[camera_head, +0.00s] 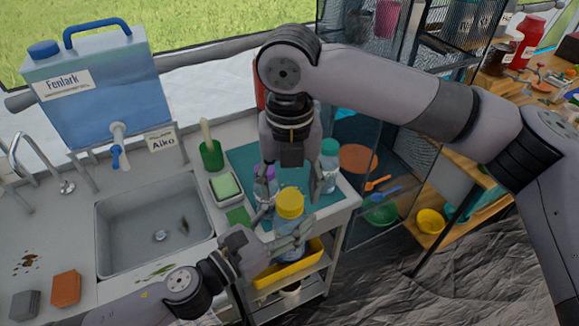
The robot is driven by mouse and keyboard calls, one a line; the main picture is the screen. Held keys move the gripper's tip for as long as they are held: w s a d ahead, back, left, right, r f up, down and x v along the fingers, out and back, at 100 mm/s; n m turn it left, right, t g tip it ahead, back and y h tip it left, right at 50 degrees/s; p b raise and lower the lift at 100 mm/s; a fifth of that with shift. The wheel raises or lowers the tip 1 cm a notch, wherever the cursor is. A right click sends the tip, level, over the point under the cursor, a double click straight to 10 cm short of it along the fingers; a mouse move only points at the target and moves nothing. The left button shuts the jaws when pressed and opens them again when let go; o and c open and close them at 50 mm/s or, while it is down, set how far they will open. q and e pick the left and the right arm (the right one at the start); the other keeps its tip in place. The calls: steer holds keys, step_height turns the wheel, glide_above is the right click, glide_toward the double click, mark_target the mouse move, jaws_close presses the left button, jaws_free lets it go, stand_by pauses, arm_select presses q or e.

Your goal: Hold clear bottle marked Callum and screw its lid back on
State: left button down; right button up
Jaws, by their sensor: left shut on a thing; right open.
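A clear bottle (288,226) with a yellow lid (290,201) stands out near the front edge of the counter. No name can be read on it. My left gripper (279,229) comes from the lower left and is shut around the bottle's body, below the lid. My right gripper (294,192) points down from above, with its fingers open to either side, just over the yellow lid. The lid sits at the bottle's top; whether it is threaded on or only resting cannot be told.
A purple-topped bottle (264,174) and a teal-lidded bottle (329,160) stand close behind on a teal mat (243,158). A sponge dish (226,187) and green brush (211,152) are to the left, beside the sink (155,225). A yellow tray (285,275) is on the shelf below.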

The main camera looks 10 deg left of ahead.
mark_target(290, 227)
steer(key=shift+f, duration=1.3)
steer(key=shift+c, duration=0.2)
